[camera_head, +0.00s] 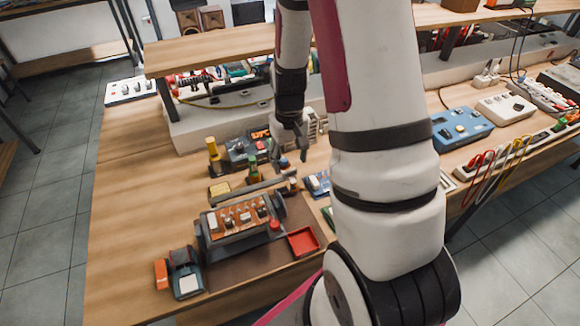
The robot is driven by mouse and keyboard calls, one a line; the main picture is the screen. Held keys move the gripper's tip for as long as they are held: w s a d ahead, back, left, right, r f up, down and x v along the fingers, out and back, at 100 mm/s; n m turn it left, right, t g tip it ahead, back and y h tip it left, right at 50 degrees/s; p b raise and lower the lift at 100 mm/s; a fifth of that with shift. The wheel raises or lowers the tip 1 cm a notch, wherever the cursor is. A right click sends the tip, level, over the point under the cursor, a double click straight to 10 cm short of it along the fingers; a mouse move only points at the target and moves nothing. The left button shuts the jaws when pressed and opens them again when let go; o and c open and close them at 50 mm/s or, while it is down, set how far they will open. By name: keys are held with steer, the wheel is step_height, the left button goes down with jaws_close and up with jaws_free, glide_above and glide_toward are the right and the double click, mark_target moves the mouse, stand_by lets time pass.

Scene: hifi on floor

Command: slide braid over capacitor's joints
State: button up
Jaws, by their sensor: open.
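An opened hi-fi unit (205,247) lies on a dark mat on the wooden bench. Its orange-brown circuit board (240,219) faces up and carries several small pale, upright parts. The capacitor may be among these, but they are too small to tell apart. I cannot make out the braid or the joints. My gripper (291,158) is open above the bench, beyond the unit and a little to its right. Its fingers point down, with small dark items close below or behind them. No held thing shows between the fingers.
A red tray (303,241) lies right of the unit. A small dark device with a pale top (187,284) stands at front left. Yellow (214,155) and green (253,170) bottles stand behind. A raised shelf (210,50) crosses the back.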

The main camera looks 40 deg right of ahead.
mark_target(289, 170)
steer(key=shift+f, duration=1.95)
jaws_close()
steer(key=w+a, duration=0.1)
steer(key=a, duration=0.5)
steer(key=w+a, duration=0.2)
steer(key=a, duration=0.4)
steer(key=w+a+b, duration=0.1)
steer(key=w+a, duration=0.1)
steer(key=a, duration=0.5)
steer(key=shift+w+a, duration=0.1)
steer(key=shift+w, duration=0.15)
jaws_free()
steer(key=shift+a, duration=0.15)
steer(key=shift+r, duration=0.15)
step_height(289, 170, up, 12)
